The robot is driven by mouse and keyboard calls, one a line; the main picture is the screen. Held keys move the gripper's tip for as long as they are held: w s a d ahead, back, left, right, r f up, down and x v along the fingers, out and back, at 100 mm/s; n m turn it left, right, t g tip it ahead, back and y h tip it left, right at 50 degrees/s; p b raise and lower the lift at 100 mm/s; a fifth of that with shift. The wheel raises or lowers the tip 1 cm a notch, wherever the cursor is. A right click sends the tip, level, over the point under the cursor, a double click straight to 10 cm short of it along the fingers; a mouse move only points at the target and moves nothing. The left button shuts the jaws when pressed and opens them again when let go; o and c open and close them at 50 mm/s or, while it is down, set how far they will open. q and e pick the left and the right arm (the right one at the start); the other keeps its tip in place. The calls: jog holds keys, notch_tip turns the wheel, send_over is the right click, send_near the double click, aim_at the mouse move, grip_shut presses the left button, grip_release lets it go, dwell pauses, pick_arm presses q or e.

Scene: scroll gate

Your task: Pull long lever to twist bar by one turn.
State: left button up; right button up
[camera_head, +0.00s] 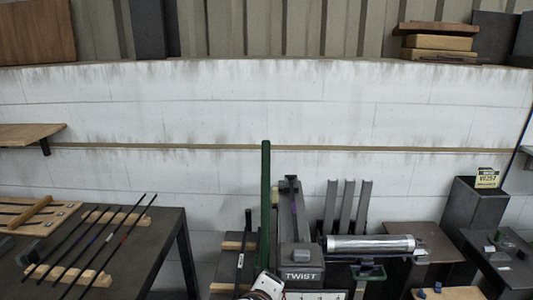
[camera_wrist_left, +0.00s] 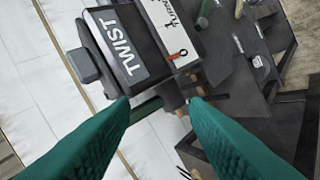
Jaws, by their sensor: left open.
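The twisting machine (camera_head: 302,274), a dark box marked TWIST, stands at the bottom centre of the head view. It also shows tilted in the left wrist view (camera_wrist_left: 130,50), beside a white panel with a small red pointer. A long dark green lever (camera_head: 265,195) stands nearly upright just left of the machine. In the left wrist view a short stretch of green bar (camera_wrist_left: 147,108), probably this lever, shows just beyond my finger tips. My left gripper (camera_wrist_left: 160,101) is open, with its two green fingers apart and nothing clamped. My right gripper is not in view.
A dark table (camera_head: 165,225) with several thin rods on wooden rests stands at the left. Upright grey channels (camera_head: 346,208) and a silver cylinder (camera_head: 370,243) are right of the machine. A dark bin (camera_head: 476,208) stands farther right. A white block wall (camera_head: 200,100) closes the back.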

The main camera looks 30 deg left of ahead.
pick_arm(q)
jog(key=w+a+r+m+t+y, duration=0.1)
jog(key=w+r+m+t, duration=0.15)
jog(key=r, duration=0.35)
jog(key=w+a+r+m+t+y, duration=0.1)
jog(key=w+a+r+m+y, duration=0.1)
jog(key=r+m, duration=0.3)
jog(key=m+t+y, duration=0.2)
jog(key=m, duration=0.2)
send_near(266, 167)
jog(key=shift+g, duration=0.25)
jog(key=p+x, duration=0.1)
jog(key=x, duration=0.4)
jog(key=p+x, duration=0.1)
jog(key=x, duration=0.5)
jog(key=shift+w+a+r, duration=0.15)
jog(key=shift+w+r, duration=0.05)
jog(key=shift+w, duration=0.05)
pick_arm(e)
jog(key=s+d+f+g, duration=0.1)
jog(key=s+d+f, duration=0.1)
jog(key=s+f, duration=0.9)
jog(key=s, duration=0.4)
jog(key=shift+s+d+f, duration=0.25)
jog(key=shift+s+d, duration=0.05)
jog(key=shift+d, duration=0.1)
pick_arm(q)
grip_shut()
